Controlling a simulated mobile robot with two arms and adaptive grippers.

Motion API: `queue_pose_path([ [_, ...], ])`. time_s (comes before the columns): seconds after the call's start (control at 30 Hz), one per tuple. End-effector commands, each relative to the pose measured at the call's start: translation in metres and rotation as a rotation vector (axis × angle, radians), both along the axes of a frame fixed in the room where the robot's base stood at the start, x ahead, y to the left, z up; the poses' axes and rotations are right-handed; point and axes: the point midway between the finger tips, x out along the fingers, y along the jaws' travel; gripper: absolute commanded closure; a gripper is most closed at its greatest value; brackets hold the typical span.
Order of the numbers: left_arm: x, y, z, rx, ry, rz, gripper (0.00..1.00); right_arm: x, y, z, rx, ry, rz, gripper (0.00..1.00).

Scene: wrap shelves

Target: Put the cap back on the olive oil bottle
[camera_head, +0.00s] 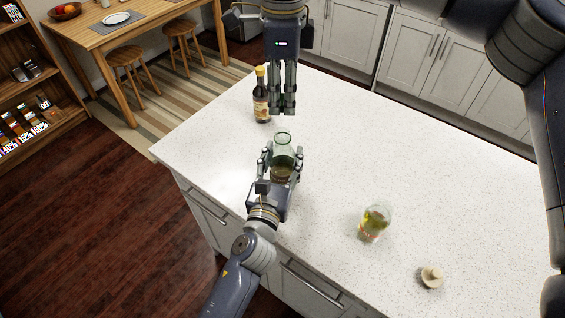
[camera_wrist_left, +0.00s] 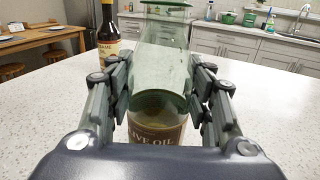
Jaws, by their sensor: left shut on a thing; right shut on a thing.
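The green glass olive oil bottle (camera_head: 284,152) stands upright near the counter's front left edge, with no cap seen on its mouth. It also shows in the left wrist view (camera_wrist_left: 160,75), label facing the camera, its top cut off. My left gripper (camera_head: 279,160) is shut on the bottle, fingers on both sides of its body. My right gripper (camera_head: 283,111) hangs from above, pointing down, just beyond and above the bottle's mouth. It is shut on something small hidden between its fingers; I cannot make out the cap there. A beige knobbed lid or stopper (camera_head: 432,276) lies at the lower right.
A dark sauce bottle (camera_head: 262,100) with a yellow cap stands close left of my right gripper. A glass jar (camera_head: 375,223) with yellow-green contents stands right of the olive oil bottle. The white counter (camera_head: 430,180) is clear at the centre right.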

Motion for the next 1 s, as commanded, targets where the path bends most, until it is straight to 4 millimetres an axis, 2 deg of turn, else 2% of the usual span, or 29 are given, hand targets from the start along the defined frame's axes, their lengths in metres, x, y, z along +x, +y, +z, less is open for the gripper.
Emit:
queue_pose_path([
  [0.4, 0.000, 0.000, 0.000, 0.000, 0.000, 0.000, 0.95, 0.000, 0.000, -0.049, -0.002, -0.002, 0.000, 0.77],
  [1.0, 0.000, 0.000, 0.000, 0.000, 0.001, 0.000, 0.95, 0.000, 0.000, -0.053, -0.002, -0.001, 0.000, 0.77],
])
